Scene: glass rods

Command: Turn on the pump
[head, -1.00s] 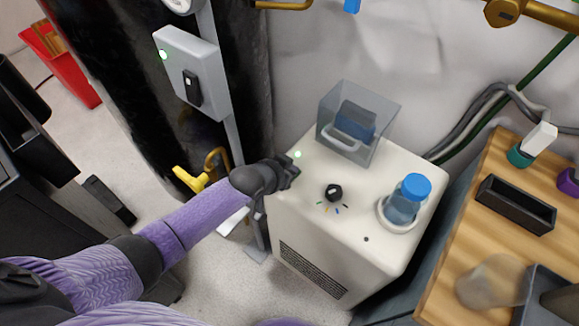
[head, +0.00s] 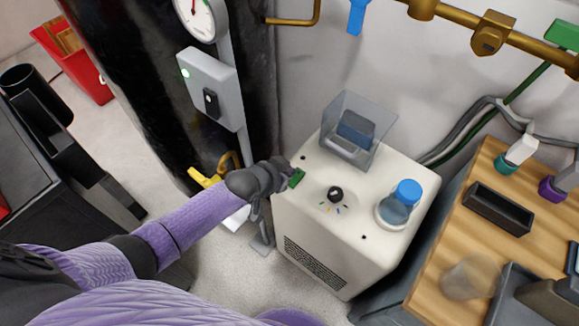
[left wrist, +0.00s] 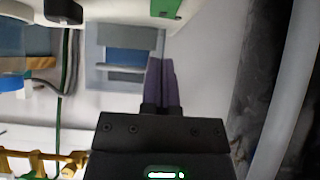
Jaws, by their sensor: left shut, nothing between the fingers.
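A cream box-shaped machine (head: 312,235), apparently the pump, stands on the floor against the wall. Its top carries a green switch-like part (head: 297,178) at the left edge, a black knob (head: 335,193) with coloured marks and a small dark dot (head: 303,157). My left gripper (head: 285,178) is at the left edge of the top, close beside the green part; contact cannot be told. In the left wrist view its purple fingers (left wrist: 162,80) are together and empty, with the green part (left wrist: 166,8) at the top of the picture. My right gripper is not in view.
A clear cover (head: 372,118) over a blue-grey part and a blue-capped bottle (head: 399,203) stand on the machine. A grey switch box (head: 222,75) with a green light and a yellow lever (head: 203,178) are at left. A wooden bench (head: 445,250) is at right.

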